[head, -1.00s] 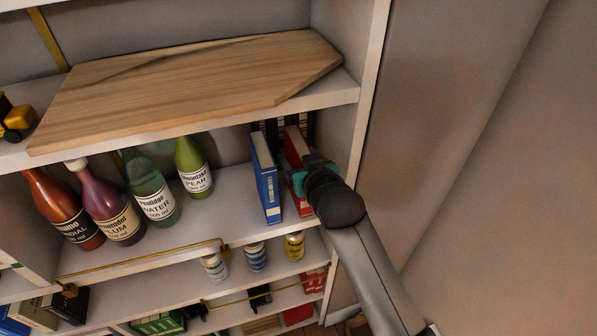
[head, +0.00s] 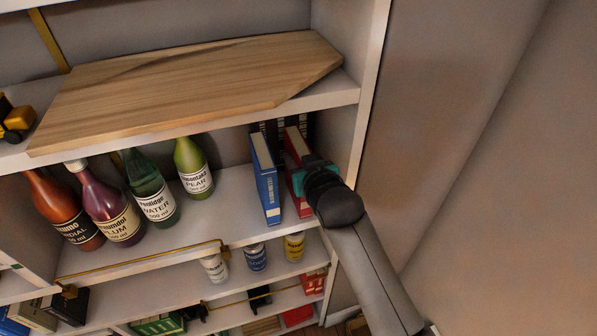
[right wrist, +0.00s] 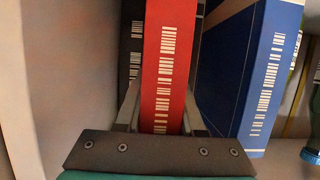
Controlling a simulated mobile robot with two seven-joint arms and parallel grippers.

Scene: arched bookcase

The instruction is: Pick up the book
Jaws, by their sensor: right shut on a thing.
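A red book (head: 297,147) stands upright on the shelf beside a blue book (head: 264,176). In the right wrist view the red book's spine (right wrist: 167,60) shows between my right gripper's two fingers (right wrist: 160,112), which are shut on it. The blue book (right wrist: 250,75) stands just to its right there. In the head view my right gripper (head: 306,176) is at the front of the red book and hides part of it. My left gripper is not in view.
A black book (right wrist: 131,45) stands left of the red one, near the bookcase side wall (right wrist: 65,80). Several bottles (head: 150,190) stand left on the same shelf. A wooden board (head: 190,85) lies on the shelf above. Small cans (head: 256,257) stand below.

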